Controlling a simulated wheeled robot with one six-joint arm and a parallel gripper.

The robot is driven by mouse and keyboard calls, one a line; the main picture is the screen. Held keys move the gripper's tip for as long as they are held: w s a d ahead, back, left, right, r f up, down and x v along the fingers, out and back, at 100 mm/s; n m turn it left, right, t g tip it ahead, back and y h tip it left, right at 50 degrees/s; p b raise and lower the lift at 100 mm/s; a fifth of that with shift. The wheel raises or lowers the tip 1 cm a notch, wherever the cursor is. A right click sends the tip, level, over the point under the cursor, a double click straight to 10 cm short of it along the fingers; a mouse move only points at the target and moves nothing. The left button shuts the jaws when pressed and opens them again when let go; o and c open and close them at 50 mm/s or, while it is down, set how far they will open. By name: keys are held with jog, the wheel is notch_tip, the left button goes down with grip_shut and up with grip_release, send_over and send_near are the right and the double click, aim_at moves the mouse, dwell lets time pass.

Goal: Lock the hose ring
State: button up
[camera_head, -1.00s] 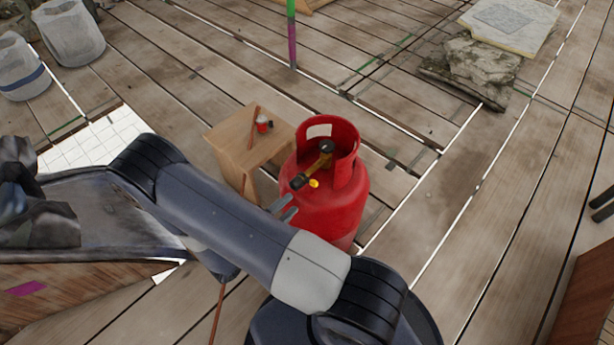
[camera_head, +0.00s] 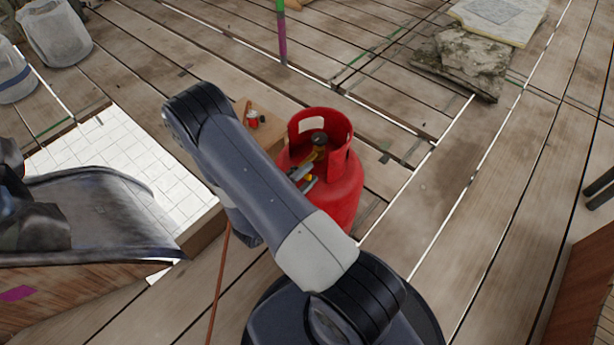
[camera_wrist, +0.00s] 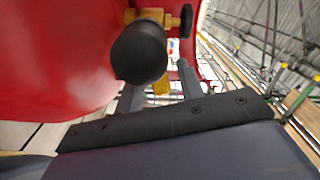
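The red gas cylinder (camera_head: 342,190) stands upright on the deck, with a brass valve and a dark round knob (camera_head: 319,138) inside its collar. In the wrist view, a black cylindrical fitting (camera_wrist: 138,55) projects from the brass valve (camera_wrist: 160,18) toward the camera. A small yellow piece (camera_wrist: 161,86) shows below the fitting; I cannot tell for sure whether it is the hose ring. My gripper (camera_head: 304,178) is at the collar opening. In the wrist view its two fingers are apart, on either side of the yellow piece, with no clear contact visible.
A wooden stool (camera_head: 268,133) with a small red item (camera_head: 252,119) stands close left of the cylinder, partly behind my arm. Stone slabs (camera_head: 465,60) lie at the back right. Deck right of the cylinder is clear.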

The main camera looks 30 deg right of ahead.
jog(key=shift+d, duration=0.1)
jog(key=shift+c, duration=0.5)
grip_shut()
